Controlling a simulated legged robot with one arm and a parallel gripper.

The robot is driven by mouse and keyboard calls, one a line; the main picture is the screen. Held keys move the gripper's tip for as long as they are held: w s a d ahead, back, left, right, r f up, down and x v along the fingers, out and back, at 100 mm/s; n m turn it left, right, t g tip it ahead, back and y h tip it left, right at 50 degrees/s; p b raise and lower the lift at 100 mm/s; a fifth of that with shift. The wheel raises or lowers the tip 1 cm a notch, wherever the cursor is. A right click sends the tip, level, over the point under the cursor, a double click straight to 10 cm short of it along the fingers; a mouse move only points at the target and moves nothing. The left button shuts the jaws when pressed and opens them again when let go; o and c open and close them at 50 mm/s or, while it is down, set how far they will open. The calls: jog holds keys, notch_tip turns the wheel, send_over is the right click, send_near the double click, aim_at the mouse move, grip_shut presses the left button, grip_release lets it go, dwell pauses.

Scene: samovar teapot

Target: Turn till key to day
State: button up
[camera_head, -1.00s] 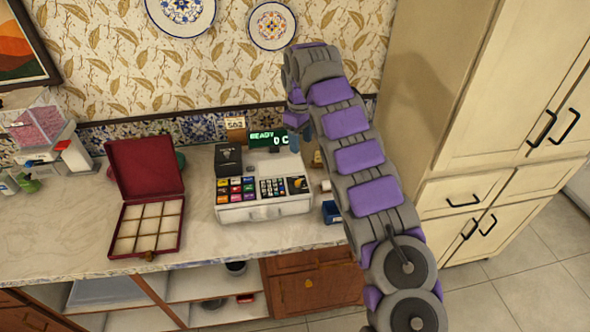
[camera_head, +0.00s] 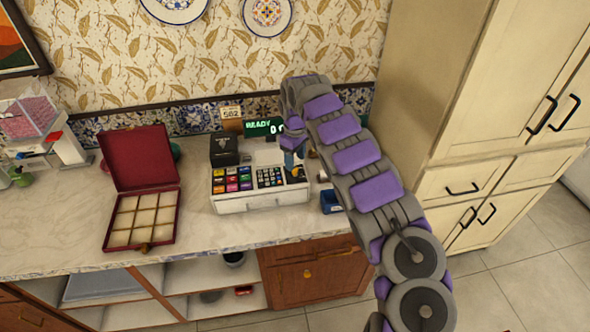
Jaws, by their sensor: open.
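The white till (camera_head: 262,201) stands on the counter with coloured keys on its left and a dark keypad at its middle. Its green display (camera_head: 263,126) reads "READY" and is partly hidden by my arm. A small yellowish key (camera_head: 295,171) shows at the right end of the till's top; which position it points to is too small to tell. My gripper (camera_head: 291,162) hangs from the purple and grey arm with its fingers pointing down, just above the key. The fingers are open and look empty. I cannot tell whether they touch the key.
An open red box (camera_head: 174,218) with empty compartments lies left of the till. A black box (camera_head: 223,150) stands behind the till's left side. A small blue container (camera_head: 330,202) is to the right. A tall cream cupboard (camera_head: 430,80) stands right of the counter.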

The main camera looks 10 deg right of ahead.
aim_at(295, 172)
jog(key=shift+f, duration=2.3)
grip_shut()
